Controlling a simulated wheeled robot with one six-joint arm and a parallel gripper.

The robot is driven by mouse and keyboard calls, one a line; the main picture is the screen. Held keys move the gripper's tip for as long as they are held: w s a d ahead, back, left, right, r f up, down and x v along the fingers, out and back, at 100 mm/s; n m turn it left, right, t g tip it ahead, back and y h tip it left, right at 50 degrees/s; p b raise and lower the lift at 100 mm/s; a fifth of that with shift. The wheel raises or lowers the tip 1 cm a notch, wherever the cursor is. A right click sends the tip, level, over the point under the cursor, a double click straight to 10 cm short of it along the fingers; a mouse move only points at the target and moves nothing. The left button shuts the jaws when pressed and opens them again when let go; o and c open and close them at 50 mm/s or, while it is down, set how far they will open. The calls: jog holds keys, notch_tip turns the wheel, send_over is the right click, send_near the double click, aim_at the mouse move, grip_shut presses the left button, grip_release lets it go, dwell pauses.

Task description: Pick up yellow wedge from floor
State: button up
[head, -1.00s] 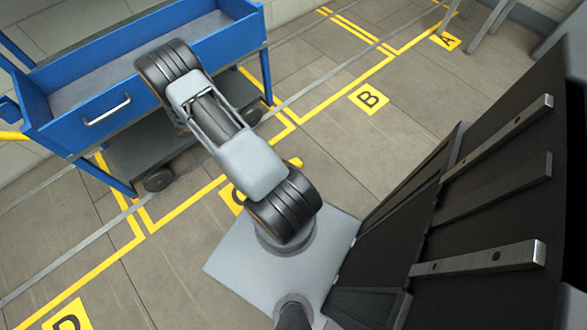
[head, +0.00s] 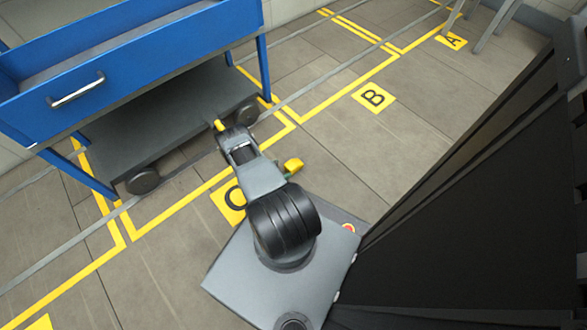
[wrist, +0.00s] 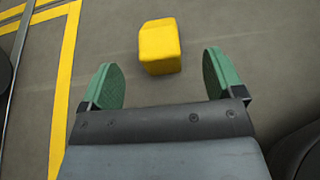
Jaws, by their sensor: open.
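The yellow wedge (wrist: 160,46) lies on the grey floor in the wrist view. It is a small yellow block, just beyond my fingertips and roughly centred between them. My gripper (wrist: 160,78) is open, with its two green fingers apart and nothing between them. In the head view the wedge (head: 293,165) shows as a small yellow patch beside my arm, with a bit of green finger next to it. Most of my gripper is hidden there behind my arm.
A blue cart (head: 150,65) with a lower shelf and dark wheels stands at the upper left, close to my arm. Yellow floor lines and a marker B (head: 374,97) lie beyond. The floor right of the wedge is clear.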

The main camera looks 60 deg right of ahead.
aim_at(293, 163)
jog(key=b+x, duration=0.1)
jog(key=x, duration=0.2)
jog(key=shift+d+f, duration=0.15)
jog(key=shift+b+x, duration=1.35)
jog(key=shift+x, duration=1.3)
jog(key=shift+w, duration=0.1)
jog(key=shift+c, duration=0.5)
jog(key=c, duration=1.1)
